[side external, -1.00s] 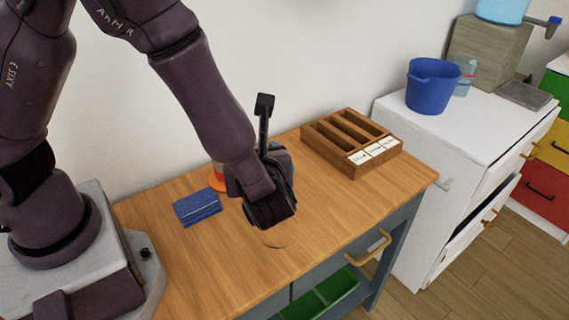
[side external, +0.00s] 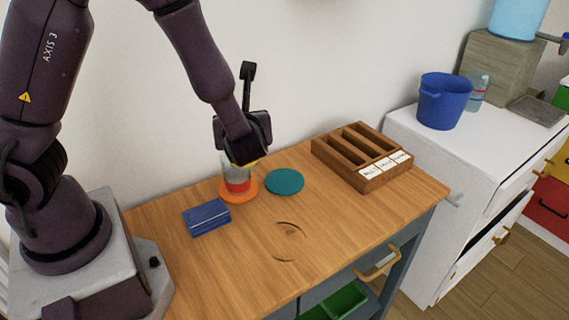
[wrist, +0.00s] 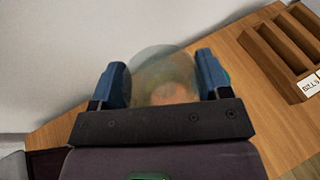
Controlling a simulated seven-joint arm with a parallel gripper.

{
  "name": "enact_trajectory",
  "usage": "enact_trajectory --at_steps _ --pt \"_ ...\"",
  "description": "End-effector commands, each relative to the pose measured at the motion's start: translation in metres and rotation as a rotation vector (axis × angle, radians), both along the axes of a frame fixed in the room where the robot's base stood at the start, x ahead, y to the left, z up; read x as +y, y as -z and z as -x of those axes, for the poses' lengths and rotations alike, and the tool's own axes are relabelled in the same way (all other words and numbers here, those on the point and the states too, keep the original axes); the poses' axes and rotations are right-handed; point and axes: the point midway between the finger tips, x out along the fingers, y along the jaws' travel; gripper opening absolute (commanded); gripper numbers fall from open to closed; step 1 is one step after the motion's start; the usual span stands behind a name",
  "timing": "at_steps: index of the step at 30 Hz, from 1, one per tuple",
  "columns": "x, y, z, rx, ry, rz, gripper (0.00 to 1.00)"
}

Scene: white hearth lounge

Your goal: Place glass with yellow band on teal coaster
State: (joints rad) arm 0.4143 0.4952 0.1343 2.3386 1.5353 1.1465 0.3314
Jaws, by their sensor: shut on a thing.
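My gripper (side external: 246,160) is raised above the back of the wooden table, near the teal coaster (side external: 285,182). It is shut on a clear glass (wrist: 160,68), seen between the two blue fingers in the wrist view. The teal coaster lies flat and bare, to the right of and below my gripper.
A blue block (side external: 207,217) lies at left. A wooden tray with labelled slots (side external: 335,152) stands at right. A thin dark ring mark (side external: 290,241) is on the bare tabletop in front. A white cabinet (side external: 480,142) with a blue bucket (side external: 445,101) stands beyond the table.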

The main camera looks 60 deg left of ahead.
Motion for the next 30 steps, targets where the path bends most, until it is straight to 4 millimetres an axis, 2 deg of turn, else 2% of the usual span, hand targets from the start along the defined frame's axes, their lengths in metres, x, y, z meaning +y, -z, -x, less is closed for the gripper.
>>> enact_trajectory --at_steps 7,13,23,27,30 --pt "0.013 0.029 -0.061 0.000 -0.006 -0.002 0.27" --pt "0.020 0.064 -0.094 0.003 -0.004 -0.003 0.27" --pt "0.024 0.093 -0.118 0.001 -0.004 -0.001 0.27" --pt "0.024 0.114 -0.117 0.003 -0.003 -0.003 0.27" --pt "0.024 0.120 -0.116 0.000 -0.004 -0.002 0.27"
